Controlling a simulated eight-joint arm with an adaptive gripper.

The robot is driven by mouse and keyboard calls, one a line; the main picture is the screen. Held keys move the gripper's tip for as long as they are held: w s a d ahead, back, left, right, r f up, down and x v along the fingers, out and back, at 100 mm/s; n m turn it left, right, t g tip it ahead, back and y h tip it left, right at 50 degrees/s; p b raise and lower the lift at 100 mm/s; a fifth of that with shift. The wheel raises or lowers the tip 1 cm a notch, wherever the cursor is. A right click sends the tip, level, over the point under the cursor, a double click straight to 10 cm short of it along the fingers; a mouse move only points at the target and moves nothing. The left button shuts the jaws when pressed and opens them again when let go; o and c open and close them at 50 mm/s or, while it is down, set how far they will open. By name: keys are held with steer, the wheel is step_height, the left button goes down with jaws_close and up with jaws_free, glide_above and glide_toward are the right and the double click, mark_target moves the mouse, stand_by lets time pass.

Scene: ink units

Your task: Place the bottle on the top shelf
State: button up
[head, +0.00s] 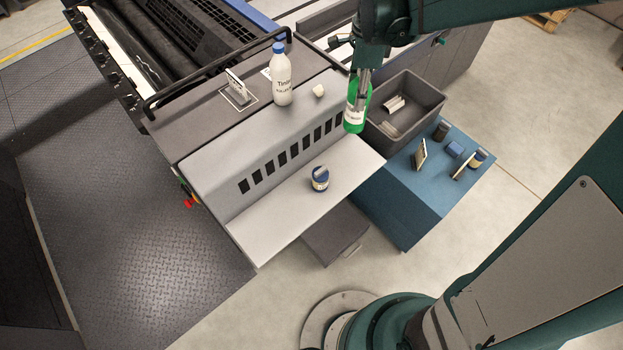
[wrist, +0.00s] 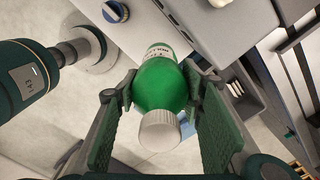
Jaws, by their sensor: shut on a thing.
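A green bottle (head: 354,118) with a white label hangs in my gripper (head: 359,88), above the right end of the grey stepped unit. In the wrist view the green bottle (wrist: 160,88) shows its grey cap toward the camera, with the pads of my gripper (wrist: 160,96) pressed on both its sides. The upper grey shelf (head: 225,150) has a row of dark slots along its front face. The light lower shelf (head: 275,220) juts out below it. I cannot tell the exact gap between the bottle and the shelves.
A white bottle with blue cap (head: 282,78), a small cream piece (head: 319,91) and a card stand (head: 238,88) stand on the upper level. A blue-lidded jar (head: 320,178) is on the lower shelf. A grey bin (head: 436,98) and blue cabinet (head: 408,195) are at right.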

mark_target(354, 125)
step_height(354, 125, down, 8)
steer(key=shift+r, duration=0.15)
stand_by(0.6)
steer(key=shift+f, duration=3.05)
steer(key=shift+f, duration=1.95)
steer(key=shift+f+b, duration=0.2)
steer(key=shift+b, duration=0.2)
steer(key=o, duration=1.7)
steer(key=shift+r, duration=0.25)
